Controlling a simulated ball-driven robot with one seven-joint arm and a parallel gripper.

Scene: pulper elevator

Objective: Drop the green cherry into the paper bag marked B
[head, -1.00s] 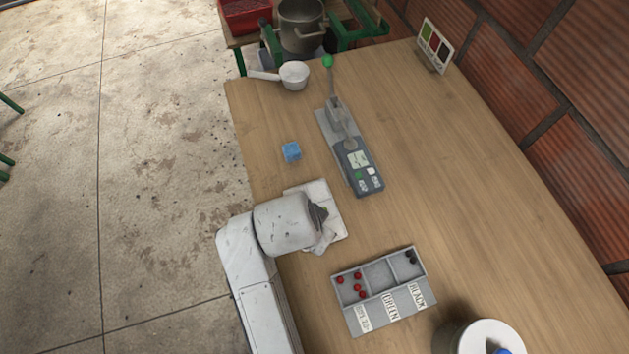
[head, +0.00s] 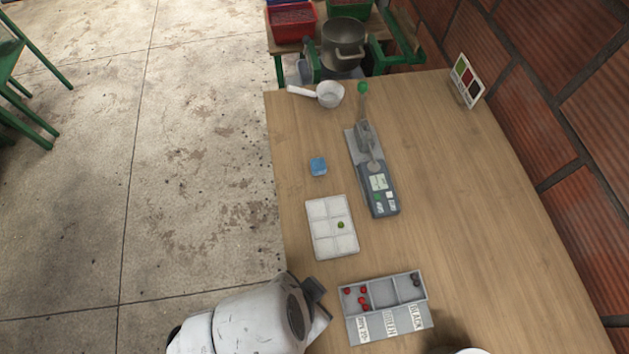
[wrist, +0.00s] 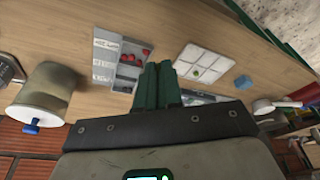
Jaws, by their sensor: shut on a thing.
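A green cherry (head: 341,225) lies in a right-hand compartment of the white tray (head: 322,256); it also shows in the wrist view (wrist: 196,73). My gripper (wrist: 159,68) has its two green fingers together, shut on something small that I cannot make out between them. In the head view my wrist is at the table's left edge, left of the grey sorting box and below the white tray; the fingertips are hidden there. No paper bag marked B is visible in either current view.
The sorting box (head: 385,318) has red cherries left, an empty-looking middle and dark ones right. A blue cube (head: 318,166), a lever device (head: 378,186), a white scoop (head: 330,95) and a color card (head: 466,80) stand on the table. A cylinder (wrist: 48,92) is at the near end.

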